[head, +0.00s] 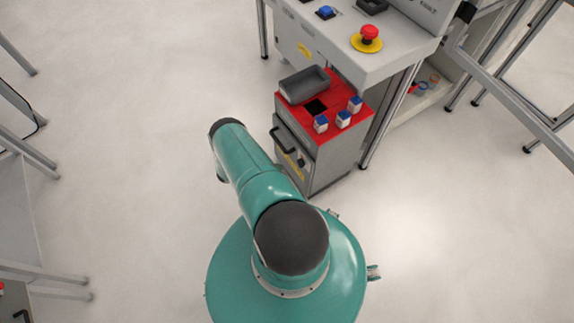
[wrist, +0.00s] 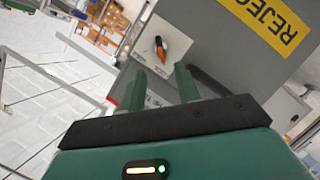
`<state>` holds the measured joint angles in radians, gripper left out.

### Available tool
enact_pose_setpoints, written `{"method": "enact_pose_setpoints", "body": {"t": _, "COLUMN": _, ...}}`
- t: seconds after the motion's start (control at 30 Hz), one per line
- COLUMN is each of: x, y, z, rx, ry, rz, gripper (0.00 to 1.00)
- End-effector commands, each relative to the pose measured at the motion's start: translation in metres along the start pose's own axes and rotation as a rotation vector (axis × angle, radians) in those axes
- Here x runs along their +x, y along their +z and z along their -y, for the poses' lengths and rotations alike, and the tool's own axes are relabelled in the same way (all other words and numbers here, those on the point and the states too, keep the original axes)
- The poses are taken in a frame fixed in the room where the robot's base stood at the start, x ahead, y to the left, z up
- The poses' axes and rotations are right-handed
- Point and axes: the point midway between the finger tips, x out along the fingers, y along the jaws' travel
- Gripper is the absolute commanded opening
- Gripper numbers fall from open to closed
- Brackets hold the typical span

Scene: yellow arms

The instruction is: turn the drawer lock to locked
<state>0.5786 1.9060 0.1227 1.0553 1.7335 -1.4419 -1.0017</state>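The drawer lock (wrist: 160,49), a small orange and black knob on a pale plate, shows on the grey drawer front (wrist: 205,60) in the wrist view. Its lever lies roughly upright in that picture; I cannot read any marks around it. My gripper (wrist: 161,70) is open and empty, its two green fingers apart. The lock appears just beyond the fingertips, between them in the picture; they do not appear to touch it. In the head view, the drawer cabinet (head: 326,170) stands ahead; my gripper is hidden there behind my arm.
A yellow label (wrist: 265,22) reading "REJEC", cut off, is on the drawer front. A dark handle (head: 283,140) is on the cabinet. A grey tray (head: 305,84) and several small blue-topped blocks sit on its red top. A bench with a red button (head: 370,33) stands behind.

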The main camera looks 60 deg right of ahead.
Motion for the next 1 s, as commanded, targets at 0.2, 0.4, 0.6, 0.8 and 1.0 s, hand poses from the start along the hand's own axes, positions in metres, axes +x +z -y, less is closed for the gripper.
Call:
{"method": "enact_pose_setpoints", "body": {"t": 0.2, "x": -0.032, "y": 0.000, "z": 0.000, "rx": 0.000, "ry": 0.000, "rz": -0.001, "gripper": 0.33}}
{"method": "enact_pose_setpoints", "body": {"t": 0.4, "x": -0.037, "y": 0.000, "z": 0.000, "rx": 0.000, "ry": 0.001, "rz": 0.000, "gripper": 0.33}}
{"method": "enact_pose_setpoints", "body": {"t": 0.6, "x": -0.037, "y": 0.000, "z": 0.000, "rx": 0.000, "ry": 0.001, "rz": 0.000, "gripper": 0.33}}
{"method": "enact_pose_setpoints", "body": {"t": 0.8, "x": -0.037, "y": 0.000, "z": 0.000, "rx": 0.000, "ry": 0.001, "rz": 0.000, "gripper": 0.33}}
{"method": "enact_pose_setpoints", "body": {"t": 1.0, "x": -0.044, "y": -0.015, "z": 0.005, "rx": 0.019, "ry": -0.034, "rz": -0.008, "gripper": 0.33}}
